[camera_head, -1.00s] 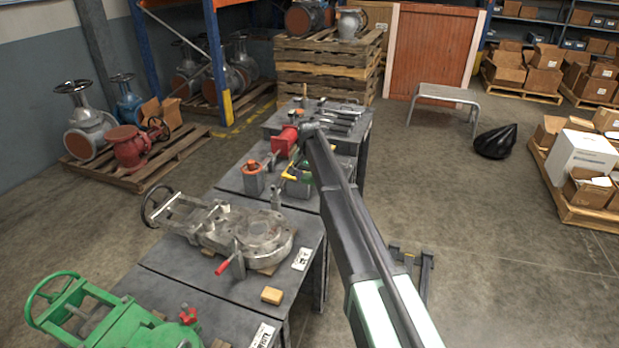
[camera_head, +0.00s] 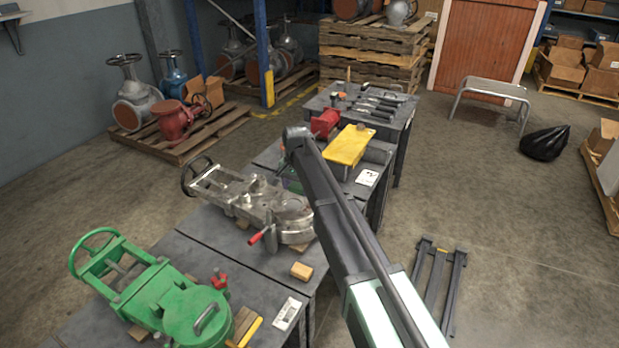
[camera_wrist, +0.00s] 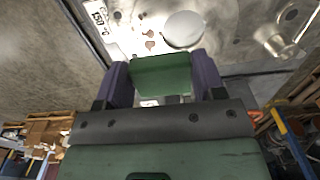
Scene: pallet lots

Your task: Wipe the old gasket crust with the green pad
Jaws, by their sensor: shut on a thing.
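My gripper (camera_wrist: 162,80) is shut on the green pad (camera_wrist: 162,74), with a purple finger on either side of it in the wrist view. In the head view the arm hides most of the gripper and pad. The grey metal valve (camera_head: 255,203) lies on the bench, its round flange (camera_head: 290,208) toward the right. In the wrist view the pad is near grey metal with a pale oval patch (camera_wrist: 184,29) just beyond it. I cannot tell whether that patch is the gasket crust, or whether the pad touches the metal.
A green valve (camera_head: 165,300) lies on the near bench. A red-handled tool (camera_head: 262,235) and a wooden block (camera_head: 301,271) are beside the grey valve. Floor right of the benches is mostly open.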

